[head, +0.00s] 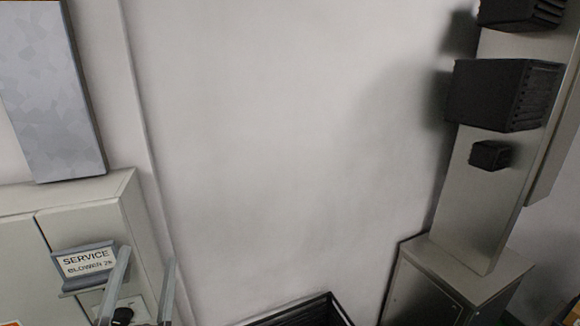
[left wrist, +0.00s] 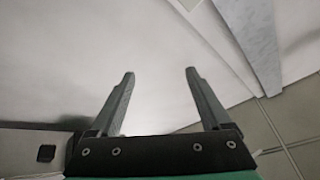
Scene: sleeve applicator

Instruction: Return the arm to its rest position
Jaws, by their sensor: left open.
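My left gripper (head: 146,258) shows at the bottom left of the head view as two pale grey fingers pointing up, in front of a cabinet. In the left wrist view the left gripper (left wrist: 160,73) has its two dark fingers spread wide apart. Nothing is between them, and a plain pale surface lies beyond. My right arm and right gripper do not show in either view.
A light cabinet (head: 80,235) with a "SERVICE" sign (head: 88,260) stands at the left, close to my fingers. A grey panel (head: 50,95) is above it. At the right, black boxes (head: 503,95) sit on a metal column (head: 480,210). The middle wall (head: 290,150) is bare.

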